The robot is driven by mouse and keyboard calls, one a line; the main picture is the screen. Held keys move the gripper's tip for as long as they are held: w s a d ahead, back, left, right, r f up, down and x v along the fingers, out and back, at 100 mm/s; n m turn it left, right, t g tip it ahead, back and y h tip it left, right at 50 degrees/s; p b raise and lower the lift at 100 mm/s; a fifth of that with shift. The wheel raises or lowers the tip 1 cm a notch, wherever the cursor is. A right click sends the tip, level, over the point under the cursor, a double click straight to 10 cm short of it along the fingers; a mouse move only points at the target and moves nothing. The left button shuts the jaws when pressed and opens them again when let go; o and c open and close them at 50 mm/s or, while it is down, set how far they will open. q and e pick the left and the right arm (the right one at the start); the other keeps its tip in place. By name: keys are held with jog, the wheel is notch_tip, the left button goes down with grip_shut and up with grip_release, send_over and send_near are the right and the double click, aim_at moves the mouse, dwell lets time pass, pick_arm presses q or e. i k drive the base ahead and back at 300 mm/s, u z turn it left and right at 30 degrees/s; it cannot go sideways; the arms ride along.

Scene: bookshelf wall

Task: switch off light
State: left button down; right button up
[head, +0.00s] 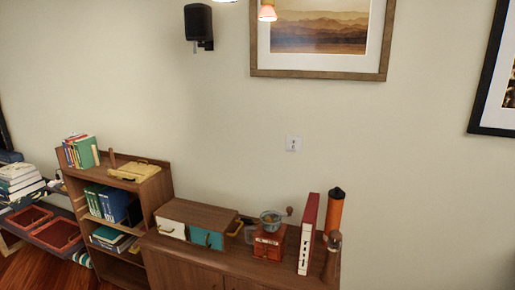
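A small white light switch plate (294,143) is on the beige wall, right of the picture's middle and above the wooden cabinet. It has a small dark mark at its centre; whether it is set on or off is too small to tell. A lamp (267,12) with an orange-white glow hangs at the top edge, in front of the framed picture. Another bright piece shows at the very top, cut off by the frame. Neither of my grippers is in the head view.
Below the switch stands a wooden cabinet (190,268) carrying a drawer box (206,211), a coffee grinder (269,240), a red binder (308,233) and an orange cylinder (335,209). A bookshelf (157,192) stands left. A framed landscape (320,74) hangs above. The wall around the switch is clear.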

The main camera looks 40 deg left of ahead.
aim_at(293, 146)
jog(key=u, duration=0.3)
jog(key=i, duration=1.5)
jog(key=u, duration=0.1)
